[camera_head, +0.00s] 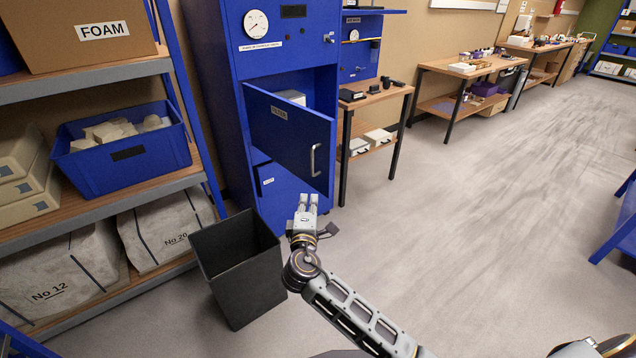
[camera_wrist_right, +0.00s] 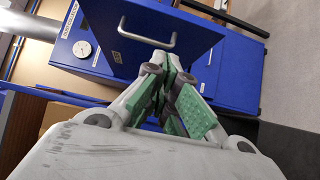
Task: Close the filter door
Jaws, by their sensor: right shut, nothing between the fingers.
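The filter door (camera_head: 288,138) is a blue panel with a small label and a silver bar handle (camera_head: 314,160) near its free edge. It stands swung open from the blue cabinet (camera_head: 262,62), and a pale item shows in the compartment behind it. My right gripper (camera_head: 307,202) is below the handle in the head view, shut and empty. In the right wrist view the door (camera_wrist_right: 190,35) and its handle (camera_wrist_right: 146,32) lie beyond the closed green-padded fingers (camera_wrist_right: 172,65). Whether the fingers touch the door cannot be told. My left gripper is not in view.
A dark open bin (camera_head: 240,270) stands on the floor left of my right arm. A shelf rack (camera_head: 90,212) with a blue crate and sacks is at the left. A small wooden table (camera_head: 375,97) stands right of the cabinet.

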